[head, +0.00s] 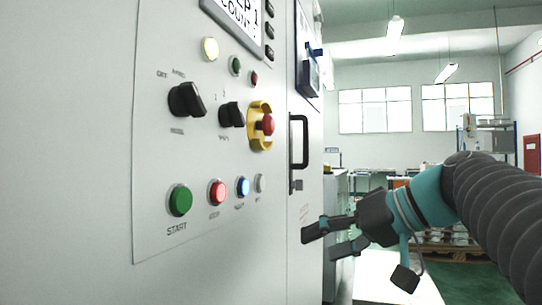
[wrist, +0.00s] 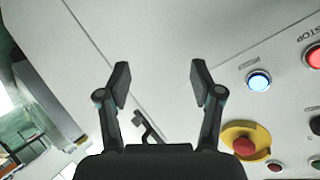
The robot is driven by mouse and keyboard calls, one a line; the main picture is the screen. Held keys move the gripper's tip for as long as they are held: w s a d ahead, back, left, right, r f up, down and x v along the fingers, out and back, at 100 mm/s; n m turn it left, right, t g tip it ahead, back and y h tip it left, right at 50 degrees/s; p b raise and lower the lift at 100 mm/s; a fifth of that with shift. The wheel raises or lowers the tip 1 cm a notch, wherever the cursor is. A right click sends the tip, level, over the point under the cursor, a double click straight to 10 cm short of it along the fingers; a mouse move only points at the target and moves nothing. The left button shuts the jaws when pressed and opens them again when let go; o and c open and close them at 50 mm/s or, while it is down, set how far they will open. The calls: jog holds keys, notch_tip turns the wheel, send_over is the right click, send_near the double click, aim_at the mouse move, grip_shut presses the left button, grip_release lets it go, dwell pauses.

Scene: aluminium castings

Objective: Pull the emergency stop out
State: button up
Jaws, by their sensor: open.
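The emergency stop (head: 267,124) is a red mushroom button in a yellow guard (head: 256,138) on the upright grey panel. In the wrist view the red button (wrist: 243,146) and its yellow guard (wrist: 262,133) show at the lower right, outside the jaws. My gripper (head: 322,241) is open and empty, below and to the right of the stop in the head view, apart from it. In the wrist view the two fingers (wrist: 161,80) are spread with bare panel beyond them.
Black rotary switches (head: 186,99) and a green START button (head: 180,200), with red and blue buttons beside it, share the panel. A black door handle (head: 299,141) stands out right of the stop. Open room lies to the right, with a pallet (head: 448,246) on the floor.

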notch_tip(320, 180, up, 11)
jog(key=w+d+n+y, duration=0.2)
jog(key=n+y, duration=0.1)
jog(key=n+g+y, duration=0.1)
jog(key=n+y, duration=0.3)
jog(key=n, duration=0.1)
send_near(273, 123)
jog(key=p+x, duration=0.1)
jog(key=x, duration=0.9)
jog(key=shift+w+p, duration=0.1)
jog(key=shift+p, duration=0.25)
